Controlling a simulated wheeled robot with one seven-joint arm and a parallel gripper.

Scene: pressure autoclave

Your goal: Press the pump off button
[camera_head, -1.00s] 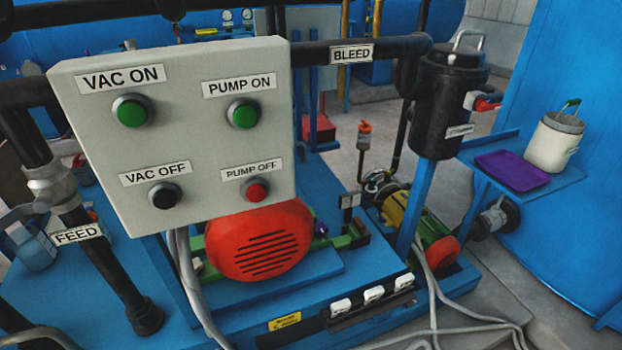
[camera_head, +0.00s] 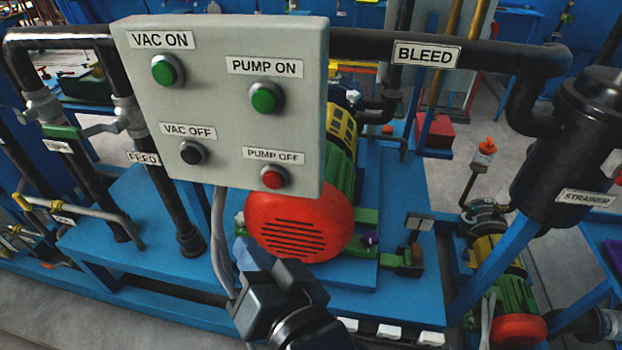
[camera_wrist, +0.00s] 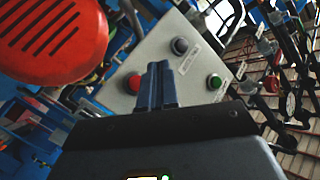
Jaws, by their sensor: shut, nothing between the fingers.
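The red pump off button (camera_head: 272,177) sits at the lower right of the light grey control panel (camera_head: 225,120), under a PUMP OFF label. The green pump on button (camera_head: 266,97) is above it, and the black vac off button (camera_head: 193,152) is to its left. My gripper (camera_head: 250,255) is below the panel in the head view, apart from it. In the wrist view the fingers of my gripper (camera_wrist: 158,68) are shut together and empty. They point toward the panel (camera_wrist: 158,45), with the red button (camera_wrist: 134,83) just left of the fingertips.
A red motor cover (camera_head: 299,227) lies behind and below the panel, close to my arm. A bleed pipe (camera_head: 500,57) runs right from the panel to a black strainer (camera_head: 570,150). Feed pipes (camera_head: 165,190) stand at the left.

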